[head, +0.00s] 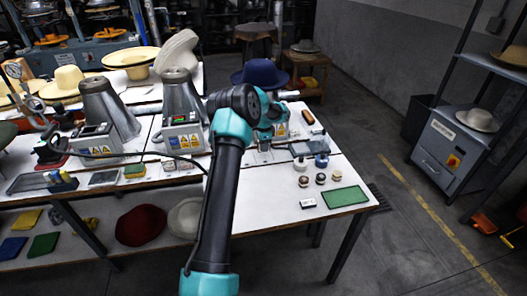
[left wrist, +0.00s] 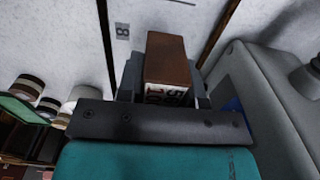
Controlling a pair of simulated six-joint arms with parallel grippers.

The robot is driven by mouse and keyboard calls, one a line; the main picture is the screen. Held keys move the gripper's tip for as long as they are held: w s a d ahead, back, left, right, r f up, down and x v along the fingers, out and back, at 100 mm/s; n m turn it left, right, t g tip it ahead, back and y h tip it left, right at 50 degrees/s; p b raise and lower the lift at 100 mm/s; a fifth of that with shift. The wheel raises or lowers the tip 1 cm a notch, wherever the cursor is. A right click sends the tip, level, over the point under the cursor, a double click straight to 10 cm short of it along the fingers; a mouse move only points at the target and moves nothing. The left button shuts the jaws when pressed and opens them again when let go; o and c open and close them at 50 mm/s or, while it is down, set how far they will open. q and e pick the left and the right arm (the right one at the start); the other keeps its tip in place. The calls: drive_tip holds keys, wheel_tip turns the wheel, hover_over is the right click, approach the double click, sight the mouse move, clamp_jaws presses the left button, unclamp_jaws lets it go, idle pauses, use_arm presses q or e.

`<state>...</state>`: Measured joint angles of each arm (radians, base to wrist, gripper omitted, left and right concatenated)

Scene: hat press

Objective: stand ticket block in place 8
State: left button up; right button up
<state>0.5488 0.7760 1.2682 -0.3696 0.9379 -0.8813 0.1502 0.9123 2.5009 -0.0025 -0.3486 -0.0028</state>
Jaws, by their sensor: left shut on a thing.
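My left gripper (head: 264,149) is low over the worktable, in front of a press unit. In the left wrist view the left gripper (left wrist: 160,95) is shut on the ticket block (left wrist: 168,60), a brown block with a pale printed face. A number 8 label (left wrist: 122,31) is on the pale table surface, just left of the block. I cannot tell whether the block touches the table. The block is hard to make out in the head view. My right gripper is not in view.
A grey press base (left wrist: 265,85) stands close on the block's right in the left wrist view. A blue hat (head: 260,73) stands behind.

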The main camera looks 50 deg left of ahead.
use_arm(q)
drive_tip(key=shift+f, duration=1.6)
drive_tip(key=shift+f, duration=0.1)
drive_tip(key=o, duration=0.9)
wheel_tip(320, 180, up, 12)
drive_tip(key=shift+r, duration=0.1)
drive_tip(key=shift+d, duration=0.1)
